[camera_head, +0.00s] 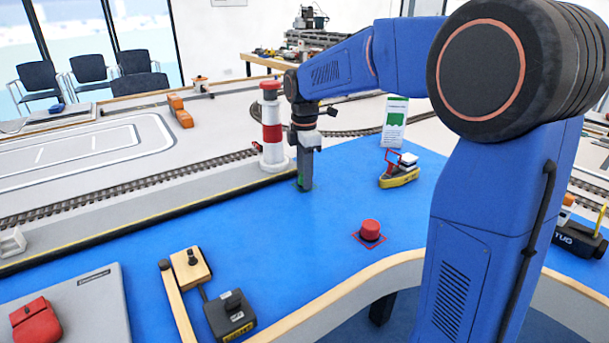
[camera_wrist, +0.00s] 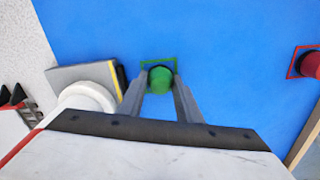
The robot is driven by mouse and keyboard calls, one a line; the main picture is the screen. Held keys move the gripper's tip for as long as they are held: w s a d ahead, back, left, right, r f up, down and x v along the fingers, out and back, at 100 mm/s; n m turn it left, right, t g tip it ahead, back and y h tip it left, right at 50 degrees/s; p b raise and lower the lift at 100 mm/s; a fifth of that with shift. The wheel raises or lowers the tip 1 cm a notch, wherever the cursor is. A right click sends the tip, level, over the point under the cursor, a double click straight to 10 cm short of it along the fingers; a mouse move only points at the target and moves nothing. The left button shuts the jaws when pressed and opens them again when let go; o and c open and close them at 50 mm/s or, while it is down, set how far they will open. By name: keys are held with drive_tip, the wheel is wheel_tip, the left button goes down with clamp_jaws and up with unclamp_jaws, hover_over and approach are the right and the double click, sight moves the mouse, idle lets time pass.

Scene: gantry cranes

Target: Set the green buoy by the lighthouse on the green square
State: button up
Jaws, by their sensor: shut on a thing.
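My gripper (camera_head: 304,186) points straight down at the blue table, just right of the red-and-white lighthouse (camera_head: 271,130). In the wrist view its two fingers (camera_wrist: 160,85) are shut on the green buoy (camera_wrist: 160,75), one on each side. The green square (camera_wrist: 174,60) is a thin outline on the blue surface. The buoy appears over or inside it, at table level or very close; I cannot tell if it touches. The lighthouse's white base (camera_wrist: 88,97) is left of the fingers. In the head view the fingers hide most of the buoy.
A red buoy (camera_head: 370,229) stands on a red square to the right. A yellow boat (camera_head: 399,174) and a sign (camera_head: 395,122) stand behind it. Railway track (camera_head: 130,188) runs behind the blue surface. A control box (camera_head: 230,315) is in front. Blue surface between is clear.

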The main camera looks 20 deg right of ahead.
drive_tip(key=shift+f, duration=0.15)
drive_tip(key=o, duration=1)
drive_tip(key=shift+o, duration=0.2)
wheel_tip(320, 180, up, 12)
